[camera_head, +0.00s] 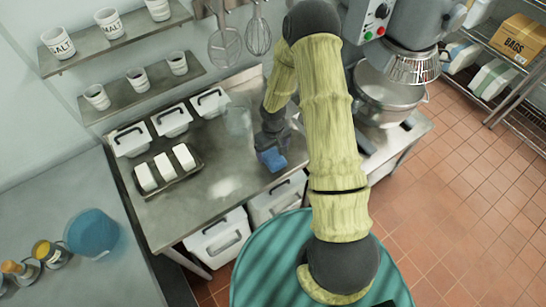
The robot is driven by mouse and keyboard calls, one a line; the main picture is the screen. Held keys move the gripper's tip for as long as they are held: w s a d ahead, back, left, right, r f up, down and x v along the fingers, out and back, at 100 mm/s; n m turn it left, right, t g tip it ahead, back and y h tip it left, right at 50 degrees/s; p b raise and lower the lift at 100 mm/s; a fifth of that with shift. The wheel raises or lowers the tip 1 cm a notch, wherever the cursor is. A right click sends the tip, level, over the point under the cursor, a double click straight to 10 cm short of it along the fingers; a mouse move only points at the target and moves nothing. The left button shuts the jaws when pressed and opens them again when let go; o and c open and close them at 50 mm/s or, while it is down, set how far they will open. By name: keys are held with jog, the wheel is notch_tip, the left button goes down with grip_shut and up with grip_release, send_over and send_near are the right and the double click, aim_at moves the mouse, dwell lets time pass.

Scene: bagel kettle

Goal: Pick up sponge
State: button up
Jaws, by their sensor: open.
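A small blue block that looks like the sponge (272,160) shows at the end of my gripper (270,149), near the front edge of the metal table (215,186). My gripper is dark, points down and is open. The block is right at the fingertips. My wrist partly covers this area, so I cannot tell whether the fingers are around the block or just above it, or whether they touch it.
A dark tray (189,174) with white blocks lies left on the table, before white lidded bins (171,120). A clear container (238,121) stands behind my gripper. A large mixer (388,95) stands right.

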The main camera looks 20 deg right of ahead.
aim_at(272, 156)
jog(key=shift+f+p, duration=0.8)
jog(key=shift+f, duration=1.3)
jog(key=shift+w, duration=0.1)
jog(key=c, duration=1.1)
jog(key=shift+c, duration=0.3)
jog(key=shift+r, duration=0.1)
notch_tip(272, 156, up, 10)
jog(key=b, duration=0.2)
jog(key=shift+b, duration=0.35)
